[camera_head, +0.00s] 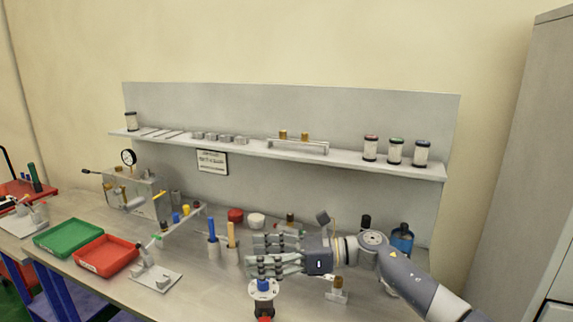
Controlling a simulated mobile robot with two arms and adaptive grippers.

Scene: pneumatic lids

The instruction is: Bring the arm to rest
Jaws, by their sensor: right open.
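My right arm comes in from the lower right and reaches left over the workbench (205,287). My right gripper (254,254) is open and shows no object between its fingers. It is above the bench, just above and behind a small round fixture with a blue part (263,286) near the front edge. I cannot tell whether the fingers touch anything behind them. My left gripper does not show.
A red tray (107,268) and a green tray (68,228) lie at the left. A small press (154,272) stands beside them. A shelf (354,161) with several jars runs along the back. A blue bottle (402,239) stands behind my right arm.

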